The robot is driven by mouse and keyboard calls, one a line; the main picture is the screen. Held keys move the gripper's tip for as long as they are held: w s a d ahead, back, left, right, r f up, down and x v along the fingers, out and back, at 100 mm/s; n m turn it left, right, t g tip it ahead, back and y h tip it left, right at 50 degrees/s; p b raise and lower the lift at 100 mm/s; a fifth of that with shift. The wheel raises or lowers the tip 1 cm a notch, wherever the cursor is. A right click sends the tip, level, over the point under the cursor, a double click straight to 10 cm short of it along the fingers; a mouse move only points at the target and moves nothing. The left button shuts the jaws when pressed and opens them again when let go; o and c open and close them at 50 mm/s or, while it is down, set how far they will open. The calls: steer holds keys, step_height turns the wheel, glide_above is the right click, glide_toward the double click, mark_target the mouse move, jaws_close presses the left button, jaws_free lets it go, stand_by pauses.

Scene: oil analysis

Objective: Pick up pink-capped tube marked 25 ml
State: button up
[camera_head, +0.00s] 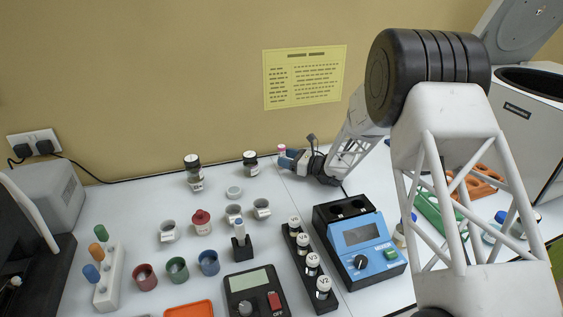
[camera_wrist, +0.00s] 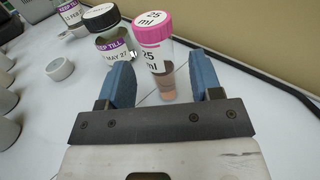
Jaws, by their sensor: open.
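The pink-capped tube (camera_wrist: 154,58) stands upright on the white table in the wrist view, with "25 ml" printed on its cap and side and brownish contents low in it. My gripper (camera_wrist: 168,82) is open, with its blue fingers apart on either side of the tube's lower part. I cannot tell whether either finger touches it. In the head view my gripper (camera_head: 288,160) is at the back of the table near the wall. The tube's pink cap (camera_head: 281,148) shows just beyond it, and the rest of the tube is mostly hidden there.
A black-capped jar with a purple label (camera_wrist: 110,45) stands close left of the tube, by the left finger. Another jar (camera_wrist: 72,14) and a small white lid (camera_wrist: 59,69) are farther left. The wall is behind. A blue mixer (camera_head: 365,250) stands in front.

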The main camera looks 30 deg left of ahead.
steer(key=shift+a, duration=2.1)
steer(key=c, duration=1)
